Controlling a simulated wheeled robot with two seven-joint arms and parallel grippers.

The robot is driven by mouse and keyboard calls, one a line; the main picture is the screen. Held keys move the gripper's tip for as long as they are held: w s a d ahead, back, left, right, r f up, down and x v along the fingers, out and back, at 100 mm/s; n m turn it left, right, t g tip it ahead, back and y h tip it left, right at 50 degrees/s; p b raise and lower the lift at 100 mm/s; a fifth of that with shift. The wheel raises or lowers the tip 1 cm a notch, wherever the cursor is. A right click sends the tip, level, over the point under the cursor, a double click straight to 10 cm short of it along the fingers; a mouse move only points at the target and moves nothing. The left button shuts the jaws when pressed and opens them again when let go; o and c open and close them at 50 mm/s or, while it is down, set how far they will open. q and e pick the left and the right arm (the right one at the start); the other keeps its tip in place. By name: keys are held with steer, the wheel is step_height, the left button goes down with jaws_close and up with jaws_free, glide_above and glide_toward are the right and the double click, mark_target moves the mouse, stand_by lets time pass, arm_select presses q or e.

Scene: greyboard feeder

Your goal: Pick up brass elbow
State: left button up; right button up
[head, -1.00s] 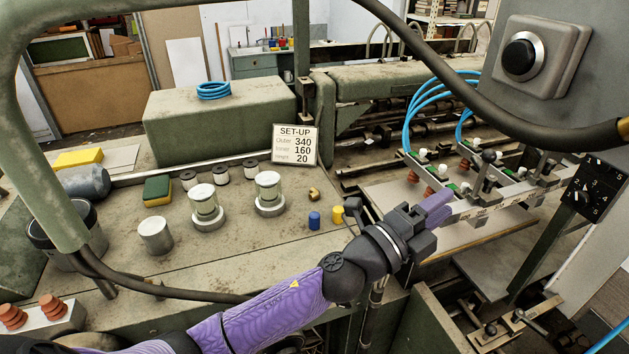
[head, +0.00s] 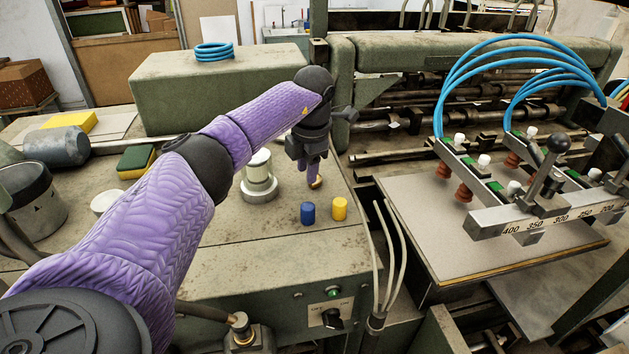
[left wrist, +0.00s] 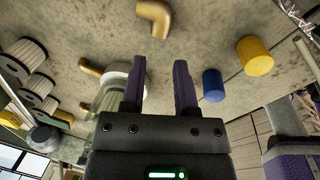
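The brass elbow (left wrist: 154,16) lies on the worn bench top and shows as a bent, gold-coloured piece at the top of the left wrist view. In the head view only a bit of the elbow (head: 315,183) shows at the fingertips of my left gripper (head: 312,178), which points down over it and hides the rest. In the left wrist view the purple fingers of my left gripper (left wrist: 159,62) stand apart with nothing between them, and the elbow lies past the tips. My right gripper is in neither view now.
Brass-coloured shapes (left wrist: 90,67) by the weight are unclear.

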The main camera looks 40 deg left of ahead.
arm_select(q)
steer(key=w+f, duration=0.2)
steer(key=f, duration=0.1)
steer(key=shift+a+f, duration=0.1)
steer(key=shift+f, duration=0.2)
steer(key=shift+s, duration=0.4)
steer(key=shift+w, duration=0.15)
jaws_close()
